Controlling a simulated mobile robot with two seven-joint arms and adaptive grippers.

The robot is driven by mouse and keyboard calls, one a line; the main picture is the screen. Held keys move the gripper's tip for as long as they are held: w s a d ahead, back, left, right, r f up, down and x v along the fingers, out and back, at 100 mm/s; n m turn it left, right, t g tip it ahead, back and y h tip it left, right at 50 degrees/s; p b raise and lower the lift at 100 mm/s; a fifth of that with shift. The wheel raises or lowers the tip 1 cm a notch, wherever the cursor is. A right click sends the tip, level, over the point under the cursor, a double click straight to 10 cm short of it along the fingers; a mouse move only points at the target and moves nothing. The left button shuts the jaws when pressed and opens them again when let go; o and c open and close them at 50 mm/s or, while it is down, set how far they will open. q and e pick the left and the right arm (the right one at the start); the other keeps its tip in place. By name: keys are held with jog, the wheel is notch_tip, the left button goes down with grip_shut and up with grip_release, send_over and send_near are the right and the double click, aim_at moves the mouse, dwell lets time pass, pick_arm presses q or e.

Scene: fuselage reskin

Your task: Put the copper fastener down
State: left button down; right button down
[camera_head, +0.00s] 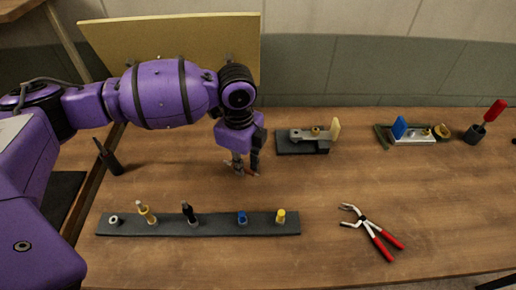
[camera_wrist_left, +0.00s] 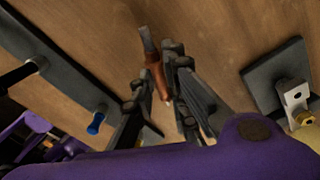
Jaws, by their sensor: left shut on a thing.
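My left gripper (camera_head: 244,168) is over the middle-left of the wooden table, pointing down. In the left wrist view its fingers (camera_wrist_left: 158,95) are shut on the copper fastener (camera_wrist_left: 153,65), which has a copper-brown body and a grey shank. In the head view only a bit of copper colour (camera_head: 254,173) shows at the fingertips. The fastener is close to the tabletop; I cannot tell whether it touches it. A dark strip rack (camera_head: 170,230) in front holds several fasteners: white-ringed, tan, black, blue and yellow. My right gripper is not in view.
Red-handled pliers (camera_head: 372,232) lie at the front right. A dark block with a metal fitting (camera_head: 303,142) stands right of the gripper. Farther right are a tray of parts (camera_head: 412,135) and a red-handled tool in a cup (camera_head: 476,132). Bare wood (camera_head: 330,185) surrounds the gripper.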

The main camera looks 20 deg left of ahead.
aim_at(245, 177)
pick_arm(q)
jog(key=shift+w+d+f, duration=0.1)
jog(key=shift+w+f, duration=0.25)
jog(key=shift+f, duration=0.1)
jog(key=shift+w+f, duration=0.15)
jog(key=shift+f, duration=1.45)
jog(key=shift+f, duration=0.15)
jog(key=c, duration=1.7)
grip_release()
jog(key=shift+c, duration=0.2)
notch_tip(245, 177, up, 12)
